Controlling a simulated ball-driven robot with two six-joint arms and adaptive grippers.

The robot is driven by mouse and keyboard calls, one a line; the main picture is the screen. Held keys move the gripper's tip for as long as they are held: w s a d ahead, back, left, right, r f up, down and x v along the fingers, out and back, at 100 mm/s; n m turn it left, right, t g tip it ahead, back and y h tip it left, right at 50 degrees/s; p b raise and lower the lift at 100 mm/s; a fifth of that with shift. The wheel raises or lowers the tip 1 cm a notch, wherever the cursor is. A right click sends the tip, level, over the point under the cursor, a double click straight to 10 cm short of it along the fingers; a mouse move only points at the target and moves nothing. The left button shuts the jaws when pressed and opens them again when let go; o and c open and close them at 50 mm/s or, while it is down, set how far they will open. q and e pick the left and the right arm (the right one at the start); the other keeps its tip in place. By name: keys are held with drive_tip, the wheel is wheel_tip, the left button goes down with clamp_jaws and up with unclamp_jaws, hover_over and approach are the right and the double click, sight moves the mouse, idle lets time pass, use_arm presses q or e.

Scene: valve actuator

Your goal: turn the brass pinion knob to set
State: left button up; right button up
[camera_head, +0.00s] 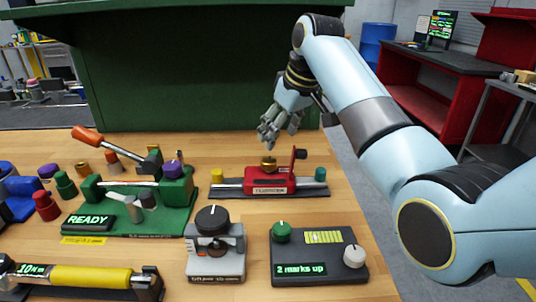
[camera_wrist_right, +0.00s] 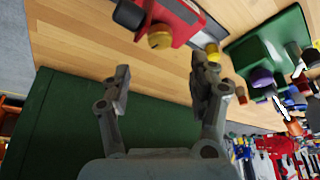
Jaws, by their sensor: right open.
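The brass pinion knob (camera_head: 268,162) sits on top of the red valve actuator (camera_head: 265,182), which stands on a dark rail. The actuator has a yellow end (camera_head: 217,175) at the left and a green end (camera_head: 320,174) at the right. My right gripper (camera_head: 268,137) is above and behind the knob, apart from it. In the right wrist view the right gripper (camera_wrist_right: 160,80) is open and empty, and the brass knob (camera_wrist_right: 160,37) shows beyond its fingertips on the red body (camera_wrist_right: 172,18). My left gripper is not in view.
A green fixture with an orange-handled lever (camera_head: 87,135) stands left of the actuator. A grey device with a black dial (camera_head: 212,219) and a dark box reading "2 marks up" (camera_head: 318,262) stand in front. A green panel (camera_head: 200,75) rises behind the table.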

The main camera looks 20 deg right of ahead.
sight(269, 160)
drive_tip(key=x, duration=0.5)
drive_tip(key=shift+f, duration=0.2)
drive_tip(key=x, duration=0.3)
drive_tip(key=shift+w+a+f+b, duration=0.1)
drive_tip(key=shift+w+f+b, duration=0.05)
drive_tip(key=shift+b, duration=0.15)
drive_tip(key=shift+w+f, duration=0.1)
drive_tip(key=shift+f, duration=0.15)
drive_tip(key=c, duration=1.2)
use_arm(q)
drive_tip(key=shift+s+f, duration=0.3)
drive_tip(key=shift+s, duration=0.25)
use_arm(e)
drive_tip(key=shift+o, duration=0.2)
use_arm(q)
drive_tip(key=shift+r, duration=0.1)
